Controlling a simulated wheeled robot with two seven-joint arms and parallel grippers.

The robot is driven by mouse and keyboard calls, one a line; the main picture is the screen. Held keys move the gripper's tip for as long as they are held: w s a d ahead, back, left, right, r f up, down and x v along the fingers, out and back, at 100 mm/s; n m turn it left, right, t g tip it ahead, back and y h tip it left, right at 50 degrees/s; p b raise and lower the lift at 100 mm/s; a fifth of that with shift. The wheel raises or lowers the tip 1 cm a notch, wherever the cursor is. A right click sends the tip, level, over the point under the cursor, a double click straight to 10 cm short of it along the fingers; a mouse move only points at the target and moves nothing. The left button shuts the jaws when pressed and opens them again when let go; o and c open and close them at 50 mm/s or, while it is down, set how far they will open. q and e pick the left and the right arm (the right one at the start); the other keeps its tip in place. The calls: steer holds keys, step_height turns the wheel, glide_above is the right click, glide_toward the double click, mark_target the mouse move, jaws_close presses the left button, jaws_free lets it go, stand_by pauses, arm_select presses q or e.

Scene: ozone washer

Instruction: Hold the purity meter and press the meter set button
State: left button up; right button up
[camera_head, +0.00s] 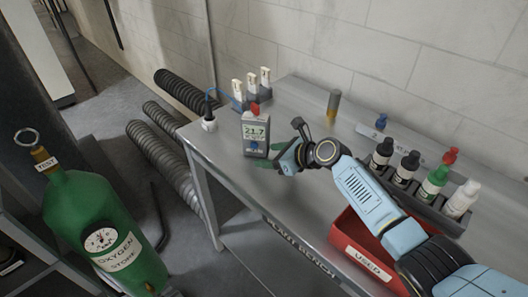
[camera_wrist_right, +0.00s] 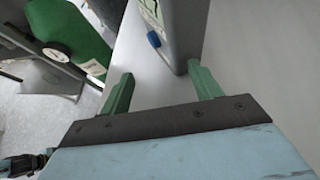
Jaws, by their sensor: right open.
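The purity meter (camera_head: 255,135) stands upright on the left part of the bench. It is a grey box whose screen reads 21.7, with a blue button (camera_head: 254,147) below the screen and a red part on top. My right gripper (camera_head: 268,157) is low beside the meter's right front. In the right wrist view its two green fingers (camera_wrist_right: 160,88) are apart, with the meter's grey body (camera_wrist_right: 185,30) just beyond the right finger and its blue button at the meter's lower left. Nothing shows clamped between the fingers. My left gripper is not in view.
A red bin (camera_head: 358,230) marked USED and a rack of several bottles (camera_head: 430,196) are on the right of the bench (camera_head: 300,100). Several white-tagged holders (camera_head: 252,90) stand behind the meter. A green oxygen cylinder (camera_head: 100,225) is on the floor at left.

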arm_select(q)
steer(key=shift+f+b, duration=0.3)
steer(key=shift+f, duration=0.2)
arm_select(e)
steer(key=shift+w+a+f, duration=0.35)
steer(key=shift+a, duration=0.2)
jaws_close()
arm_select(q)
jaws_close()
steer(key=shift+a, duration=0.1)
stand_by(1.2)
